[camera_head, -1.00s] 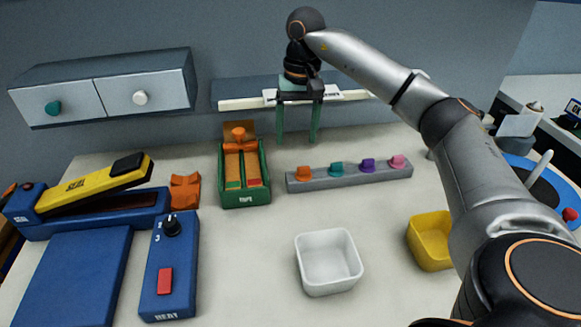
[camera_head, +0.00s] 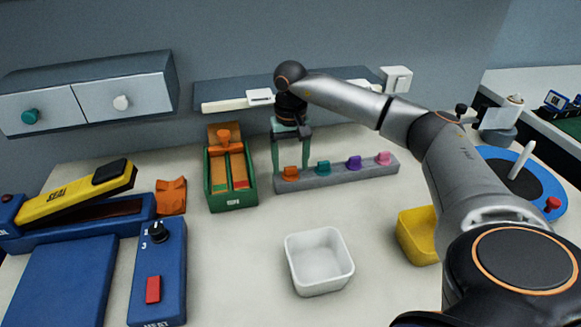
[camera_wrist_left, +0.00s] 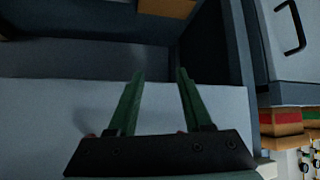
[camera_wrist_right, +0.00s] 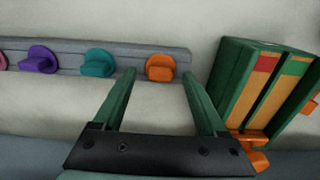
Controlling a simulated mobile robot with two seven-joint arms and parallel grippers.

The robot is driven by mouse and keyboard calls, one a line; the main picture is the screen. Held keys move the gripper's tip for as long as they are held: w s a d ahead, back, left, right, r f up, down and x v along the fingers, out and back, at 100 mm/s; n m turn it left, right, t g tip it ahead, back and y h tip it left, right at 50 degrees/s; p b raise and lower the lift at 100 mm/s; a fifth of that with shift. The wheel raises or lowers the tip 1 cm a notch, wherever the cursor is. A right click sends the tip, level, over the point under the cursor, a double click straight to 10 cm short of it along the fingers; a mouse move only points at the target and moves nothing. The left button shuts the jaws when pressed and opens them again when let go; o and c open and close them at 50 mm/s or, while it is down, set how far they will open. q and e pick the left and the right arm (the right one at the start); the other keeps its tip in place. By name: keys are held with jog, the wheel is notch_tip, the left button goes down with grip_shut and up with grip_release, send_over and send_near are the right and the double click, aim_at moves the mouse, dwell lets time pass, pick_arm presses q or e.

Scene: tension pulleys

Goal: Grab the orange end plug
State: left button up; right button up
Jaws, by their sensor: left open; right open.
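The orange end plug (camera_head: 290,173) sits at the left end of a grey rack (camera_head: 339,176), beside a teal, a purple and a pink plug. In the right wrist view the orange plug (camera_wrist_right: 160,68) lies ahead, between the lines of the open right fingers (camera_wrist_right: 158,85), with nothing held. My left gripper (camera_wrist_left: 160,75) is open and empty in the left wrist view, away from the rack; it is not in the head view.
A green box with orange strips (camera_head: 230,178) stands close left of the rack, near my right gripper. A white bin (camera_head: 319,262) and a yellow bin (camera_head: 416,236) stand in front. A wall shelf (camera_head: 225,92) is behind. A blue and yellow sealer (camera_head: 85,195) stands left.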

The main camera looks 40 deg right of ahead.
jog(key=shift+f, duration=0.4)
grip_shut()
dwell(0.4)
